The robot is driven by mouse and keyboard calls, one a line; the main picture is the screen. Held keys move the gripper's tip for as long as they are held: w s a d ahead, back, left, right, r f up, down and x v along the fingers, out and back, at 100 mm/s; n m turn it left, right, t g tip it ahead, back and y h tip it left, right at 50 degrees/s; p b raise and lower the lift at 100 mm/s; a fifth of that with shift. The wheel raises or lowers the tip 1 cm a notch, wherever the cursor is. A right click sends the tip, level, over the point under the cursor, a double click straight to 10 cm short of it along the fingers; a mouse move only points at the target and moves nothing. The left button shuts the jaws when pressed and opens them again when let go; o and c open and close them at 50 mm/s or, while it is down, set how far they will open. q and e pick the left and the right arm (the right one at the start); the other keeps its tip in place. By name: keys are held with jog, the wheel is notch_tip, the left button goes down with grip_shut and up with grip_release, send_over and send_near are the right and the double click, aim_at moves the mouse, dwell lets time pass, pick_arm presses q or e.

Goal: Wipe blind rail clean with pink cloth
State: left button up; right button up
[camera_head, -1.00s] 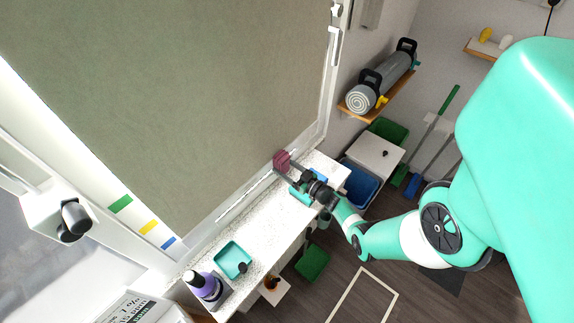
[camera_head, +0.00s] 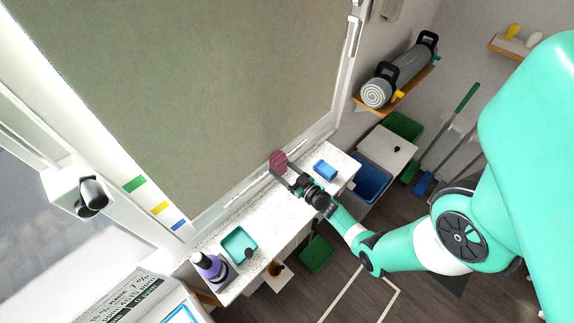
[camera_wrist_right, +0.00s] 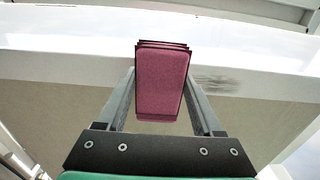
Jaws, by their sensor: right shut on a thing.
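The pink cloth (camera_head: 278,160) is a folded dark-pink pad, also in the right wrist view (camera_wrist_right: 162,85). My right gripper (camera_head: 280,168) is shut on it, one finger on each side. The gripper holds the cloth up at the blind rail (camera_head: 232,203), the pale bar along the blind's lower edge. In the right wrist view the rail (camera_wrist_right: 65,67) runs across behind the cloth. A dark smudge (camera_wrist_right: 215,84) shows on the rail just right of the cloth. Whether the cloth touches the rail is unclear. My left gripper is not in view.
The speckled white sill (camera_head: 262,242) below the rail holds a blue block (camera_head: 325,170), a teal tray (camera_head: 238,244) and a purple bottle (camera_head: 210,267). The green blind (camera_head: 200,90) fills the upper left. A shelf with a grey roll (camera_head: 395,80) is at upper right.

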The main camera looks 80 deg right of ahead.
aim_at(258, 176)
jog(key=shift+w+a+b, duration=0.3)
jog(key=shift+w+a, duration=0.35)
jog(key=shift+a, duration=0.25)
jog(key=shift+w+a+b, duration=0.25)
jog(key=shift+w+a, duration=0.35)
jog(key=shift+a, duration=0.3)
jog(key=w+a+b, duration=0.1)
jog(key=a+b, duration=0.1)
jog(key=shift+w+a+f+b, duration=0.2)
jog(key=shift+w+b, duration=0.15)
jog(key=shift+b, duration=0.05)
jog(key=shift+w+a+r, duration=0.1)
jog(key=shift+w+a, duration=0.05)
jog(key=shift+a, duration=0.1)
jog(key=shift+r, duration=0.15)
